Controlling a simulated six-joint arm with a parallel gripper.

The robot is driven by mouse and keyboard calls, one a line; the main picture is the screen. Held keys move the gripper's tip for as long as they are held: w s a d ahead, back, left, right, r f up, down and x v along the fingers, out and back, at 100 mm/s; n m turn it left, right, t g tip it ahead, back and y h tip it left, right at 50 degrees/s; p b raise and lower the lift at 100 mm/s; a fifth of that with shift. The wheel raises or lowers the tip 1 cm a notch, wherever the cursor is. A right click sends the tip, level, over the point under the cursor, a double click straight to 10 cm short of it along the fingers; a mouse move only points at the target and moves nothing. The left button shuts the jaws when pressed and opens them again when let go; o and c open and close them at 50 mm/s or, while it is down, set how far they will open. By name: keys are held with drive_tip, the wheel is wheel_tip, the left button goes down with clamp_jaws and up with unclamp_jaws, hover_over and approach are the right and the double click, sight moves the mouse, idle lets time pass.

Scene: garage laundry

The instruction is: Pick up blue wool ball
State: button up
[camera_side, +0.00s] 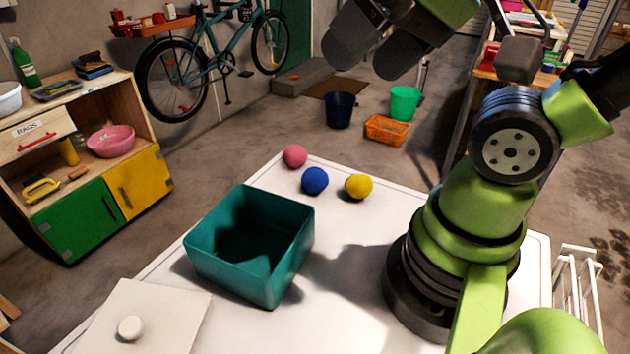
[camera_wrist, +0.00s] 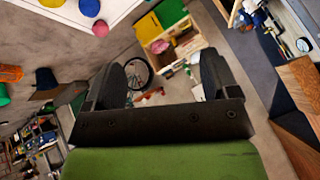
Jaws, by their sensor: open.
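The blue wool ball (camera_side: 314,180) lies on the white table between a pink ball (camera_side: 294,156) and a yellow ball (camera_side: 358,186). The blue ball also shows in the wrist view (camera_wrist: 89,8) at the top left, partly cut by the edge, with the pink ball (camera_wrist: 100,28) and yellow ball (camera_wrist: 47,79) near it. My gripper (camera_side: 362,58) is open and empty, raised well above the table at the top of the side view. Its two dark fingers (camera_wrist: 160,82) stand apart in the wrist view with nothing between them.
A teal open box (camera_side: 208,262) stands on the white table (camera_side: 345,290), in front of the balls. A white lid with a round knob (camera_side: 165,325) lies at the front left. Bare table lies between the box and my base. Buckets and an orange basket stand on the floor beyond.

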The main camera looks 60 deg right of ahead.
drive_tip(key=shift+n, duration=0.6)
drive_tip(key=n+g+h, duration=0.6)
drive_tip(key=n+g, duration=0.2)
drive_tip(key=n, duration=2.7)
hover_over(312, 174)
drive_tip(key=a, duration=0.4)
wheel_tip(312, 174, down, 20)
drive_tip(key=shift+n, duration=0.8)
drive_tip(key=x, duration=0.3)
drive_tip(key=w+x, duration=0.1)
drive_tip(key=x, duration=0.1)
drive_tip(key=shift+d, duration=0.2)
drive_tip(key=x, duration=0.5)
drive_tip(key=shift+s+d+f, duration=0.2)
drive_tip(key=shift+d, duration=0.1)
drive_tip(key=shift+c, duration=0.3)
drive_tip(key=c, duration=1)
